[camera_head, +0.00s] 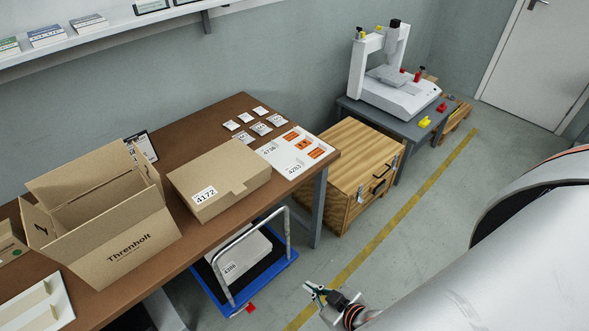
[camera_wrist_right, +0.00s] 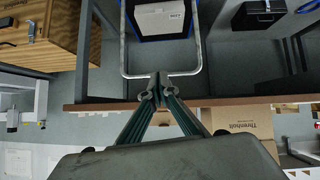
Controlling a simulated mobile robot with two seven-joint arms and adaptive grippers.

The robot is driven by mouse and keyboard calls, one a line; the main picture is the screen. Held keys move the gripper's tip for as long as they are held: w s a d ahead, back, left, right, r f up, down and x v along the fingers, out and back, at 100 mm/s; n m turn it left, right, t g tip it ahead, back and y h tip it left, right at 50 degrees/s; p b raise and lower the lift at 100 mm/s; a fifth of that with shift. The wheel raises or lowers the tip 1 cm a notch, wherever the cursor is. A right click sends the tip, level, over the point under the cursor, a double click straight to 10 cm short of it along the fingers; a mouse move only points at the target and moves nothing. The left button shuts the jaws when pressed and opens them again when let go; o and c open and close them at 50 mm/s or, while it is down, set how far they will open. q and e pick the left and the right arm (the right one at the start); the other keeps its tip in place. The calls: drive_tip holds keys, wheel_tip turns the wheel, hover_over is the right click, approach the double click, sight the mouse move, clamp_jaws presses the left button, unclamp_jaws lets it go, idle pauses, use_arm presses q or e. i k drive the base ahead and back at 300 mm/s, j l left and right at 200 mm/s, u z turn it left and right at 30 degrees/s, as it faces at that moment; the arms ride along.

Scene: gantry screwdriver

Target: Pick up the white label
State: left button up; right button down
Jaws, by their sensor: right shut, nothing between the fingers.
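Several small white labels (camera_head: 246,117) lie in a cluster on the far right part of the brown table. Some carry dark print, too small to read. A white sheet (camera_head: 270,153) beside them bears orange labels and printed numbers. A closed cardboard box (camera_head: 222,178) has a white label marked 4172 (camera_head: 204,195) on its front. My right gripper (camera_head: 315,290) is off the table's front side, over the floor and apart from the labels. In the right wrist view its fingers (camera_wrist_right: 160,88) meet, with nothing between them. My left gripper is not in view.
An open Threnholt carton (camera_head: 127,240) stands on the table (camera_head: 158,280). A blue cart (camera_head: 284,268) with a metal handle holds a white box below the table edge. A wooden crate (camera_head: 345,165) and a gantry machine (camera_head: 385,75) stand to the right.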

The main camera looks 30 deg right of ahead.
sight(274, 146)
drive_tip(key=i+l+u, duration=0.1)
drive_tip(key=l+u, duration=0.25)
drive_tip(key=l, duration=0.4)
drive_tip(key=l+u, duration=0.3)
drive_tip(key=l, duration=0.45)
